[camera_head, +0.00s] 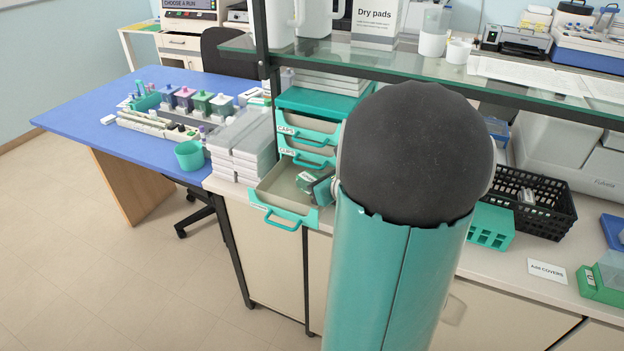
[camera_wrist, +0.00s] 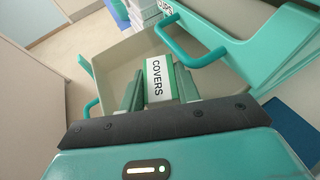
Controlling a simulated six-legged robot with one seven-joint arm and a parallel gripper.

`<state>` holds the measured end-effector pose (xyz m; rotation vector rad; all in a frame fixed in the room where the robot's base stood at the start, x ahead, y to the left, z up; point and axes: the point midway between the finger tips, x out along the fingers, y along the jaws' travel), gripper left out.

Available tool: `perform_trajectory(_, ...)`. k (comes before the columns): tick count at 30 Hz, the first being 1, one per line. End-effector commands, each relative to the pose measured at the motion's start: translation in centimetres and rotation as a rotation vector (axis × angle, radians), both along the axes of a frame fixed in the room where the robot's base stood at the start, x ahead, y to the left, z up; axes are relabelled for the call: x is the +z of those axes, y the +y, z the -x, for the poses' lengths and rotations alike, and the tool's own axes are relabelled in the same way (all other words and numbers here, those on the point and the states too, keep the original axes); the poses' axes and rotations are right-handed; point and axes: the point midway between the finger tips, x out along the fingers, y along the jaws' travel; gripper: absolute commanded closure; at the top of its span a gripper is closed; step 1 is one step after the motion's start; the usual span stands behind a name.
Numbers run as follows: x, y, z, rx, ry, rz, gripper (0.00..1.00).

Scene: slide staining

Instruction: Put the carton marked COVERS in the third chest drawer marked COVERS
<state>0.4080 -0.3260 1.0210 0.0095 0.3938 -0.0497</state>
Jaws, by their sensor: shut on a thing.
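The carton marked COVERS (camera_wrist: 157,82) is white and green, its label readable in the wrist view. My gripper (camera_wrist: 159,88) is shut on it, one finger on each side. The carton is over or inside the pulled-out third drawer (camera_wrist: 112,58); whether it touches the floor I cannot tell. In the head view the open drawer (camera_head: 277,184) is cream inside with a teal front and handle, the lowest visible in the teal chest (camera_head: 322,101). My gripper (camera_head: 322,190) is at the drawer's right side. My arm hides part of the drawer and chest; the drawer's own label is not readable.
Two shut drawers with teal handles (camera_head: 311,137) sit right above the open one. White stacked boxes (camera_head: 240,145) stand left of the chest. A glass shelf (camera_head: 440,70) runs above. A black basket (camera_head: 545,208) stands right of my arm. Open floor lies at lower left.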

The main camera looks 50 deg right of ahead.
Motion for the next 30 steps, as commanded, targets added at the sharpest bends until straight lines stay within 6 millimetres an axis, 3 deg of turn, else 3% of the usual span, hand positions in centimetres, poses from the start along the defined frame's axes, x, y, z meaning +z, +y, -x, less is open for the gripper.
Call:
perform_trajectory(17,-1.4,-0.1,0.0,0.000,0.003,-0.001,0.90)
perform_trajectory(18,-1.4,-0.1,0.0,0.000,0.004,-0.001,0.62)
perform_trajectory(21,-1.5,-0.1,0.0,0.001,0.007,-0.002,0.46)
perform_trajectory(30,-1.6,-0.1,0.1,0.000,0.012,-0.003,0.46)
